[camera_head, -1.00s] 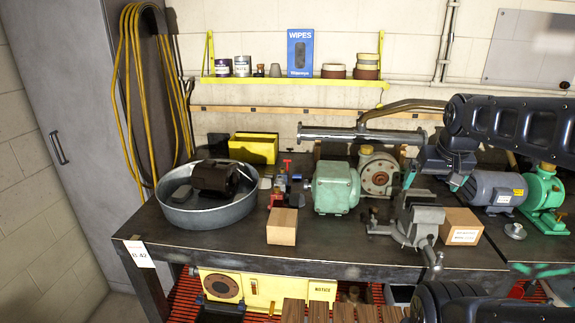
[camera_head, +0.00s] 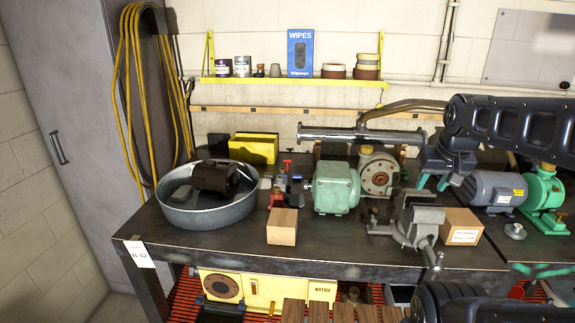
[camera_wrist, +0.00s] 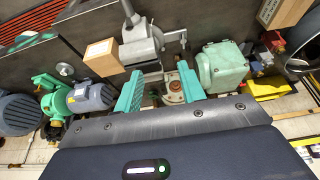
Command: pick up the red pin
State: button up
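Small red parts show on the bench left of the green motor. One red piece (camera_head: 287,163) tops a small dark fixture, and a larger red piece (camera_head: 276,197) stands in front, by a wooden block. I cannot tell which is the red pin. Red also shows in the wrist view (camera_wrist: 275,44), beyond the green motor. My gripper (camera_head: 432,183) hangs above the bench near the grey vise, right of the red parts and well apart from them. In the wrist view its teal fingers are spread wide, with nothing held between them (camera_wrist: 160,88).
The green motor (camera_head: 335,188) and a round flanged pump (camera_head: 377,174) stand between my gripper and the red parts. The grey vise (camera_head: 415,218) is near the front edge. A metal basin (camera_head: 210,215) stands left. A pipe (camera_head: 360,135) runs behind.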

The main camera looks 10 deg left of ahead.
jog(key=w+a+r+n, duration=0.25)
jog(key=w+a, duration=0.25)
jog(key=w, duration=0.7)
jog(key=w+a+r+n+g, duration=0.1)
jog(key=w+a+n, duration=0.35)
jog(key=w, duration=0.85)
jog(key=w+a+r+n, duration=0.2)
jog(key=w+a, duration=0.4)
jog(key=w, duration=0.6)
jog(key=w+a+f+n, duration=0.5)
jog(key=w+a+f, duration=0.3)
jog(key=w+a, duration=0.5)
jog(key=w+a+f+n+g, duration=0.1)
jog(key=w+a+f+n, duration=0.1)
jog(key=w+a+f, duration=0.45)
jog(key=w+a+f+n, duration=0.2)
jog(key=w+a+f, duration=0.2)
jog(key=a+f, duration=0.4)
jog(key=x, duration=0.3)
jog(key=d+x, duration=0.1)
jog(key=x, duration=0.3)
jog(key=s+x, duration=0.1)
jog(key=x, duration=0.3)
jog(key=shift+d+f, duration=0.25)
jog(key=shift+f, duration=0.05)
jog(key=shift+c, duration=0.4)
